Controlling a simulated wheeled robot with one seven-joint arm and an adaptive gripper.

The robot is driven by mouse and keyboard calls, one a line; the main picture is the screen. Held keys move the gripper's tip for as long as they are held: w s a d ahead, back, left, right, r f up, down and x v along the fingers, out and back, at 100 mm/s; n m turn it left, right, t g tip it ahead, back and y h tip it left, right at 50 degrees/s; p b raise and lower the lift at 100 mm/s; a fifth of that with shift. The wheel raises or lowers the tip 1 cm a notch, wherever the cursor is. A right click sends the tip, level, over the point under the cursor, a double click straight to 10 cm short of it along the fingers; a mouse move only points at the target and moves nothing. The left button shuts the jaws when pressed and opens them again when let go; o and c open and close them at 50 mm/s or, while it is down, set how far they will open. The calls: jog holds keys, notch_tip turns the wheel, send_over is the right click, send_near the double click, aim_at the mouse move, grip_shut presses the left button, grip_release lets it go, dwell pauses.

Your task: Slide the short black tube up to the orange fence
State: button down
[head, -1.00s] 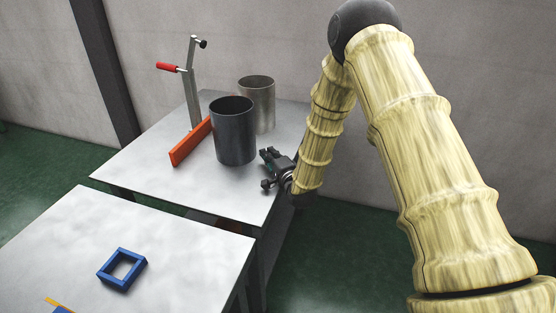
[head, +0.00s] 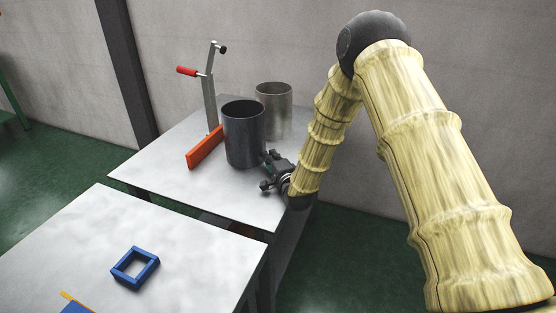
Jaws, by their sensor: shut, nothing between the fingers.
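The short black tube (head: 244,138) stands upright on the far table in the head view. The orange fence (head: 205,149) is a low bar just left of it. The tube's left side comes up to the fence's far end in the picture; I cannot tell whether they touch. My gripper (head: 268,164) is shut and empty, low at the tube's right side. Its tips are at or very near the tube wall; contact is unclear.
A grey metal tube (head: 274,106) stands behind the black one. A clamp with a red handle (head: 187,71) rises behind the fence. The far table (head: 165,160) is clear in front. A blue square frame (head: 135,267) lies on the near table, across a gap.

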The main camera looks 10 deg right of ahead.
aim_at(252, 152)
jog(key=w+a, duration=0.1)
jog(key=a, duration=0.1)
jog(key=w+a+b, duration=0.1)
jog(key=a, duration=0.1)
jog(key=w+a, duration=0.2)
jog(key=shift+w+a, duration=0.1)
